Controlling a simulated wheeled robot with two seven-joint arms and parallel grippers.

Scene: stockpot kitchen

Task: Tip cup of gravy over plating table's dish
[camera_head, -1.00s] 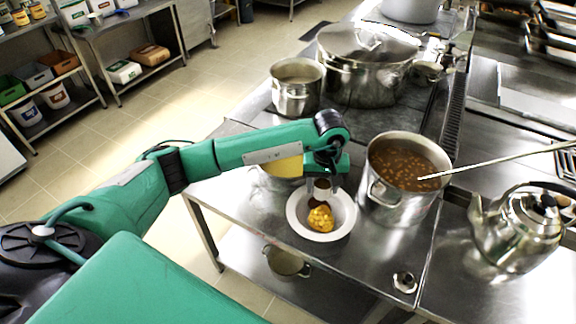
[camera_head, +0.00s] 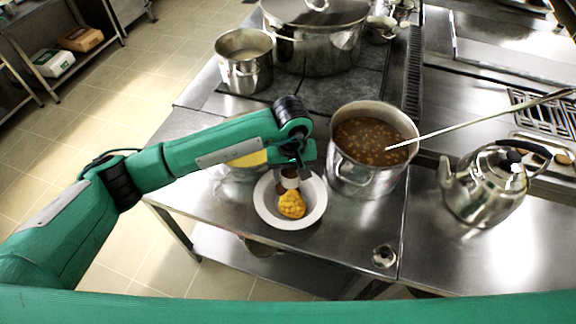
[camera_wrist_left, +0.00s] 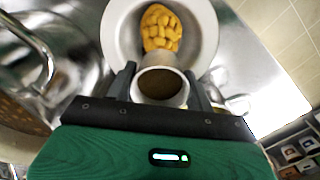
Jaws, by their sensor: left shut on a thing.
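The white dish (camera_head: 318,205) stands on the steel plating table (camera_head: 345,240), with a yellow-orange heap of food (camera_head: 292,205) in it. My left gripper (camera_head: 291,176) is above the dish's far side. It is shut on a small white cup (camera_wrist_left: 161,88), which shows between the two fingers in the left wrist view with brownish contents inside. In that view the cup overlaps the dish (camera_wrist_left: 207,40) beside the food (camera_wrist_left: 160,28). Whether gravy is leaving the cup cannot be told. In the head view the cup is mostly hidden by the gripper. My right gripper is not in view.
A steel pot of brown beans or stew (camera_head: 372,180) with a long ladle (camera_head: 485,122) stands right of the dish. A kettle (camera_head: 487,185) is further right. A yellow-filled bowl (camera_head: 245,165) sits behind my left arm. A smaller pot (camera_head: 244,72) and a large stockpot (camera_head: 318,45) stand behind.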

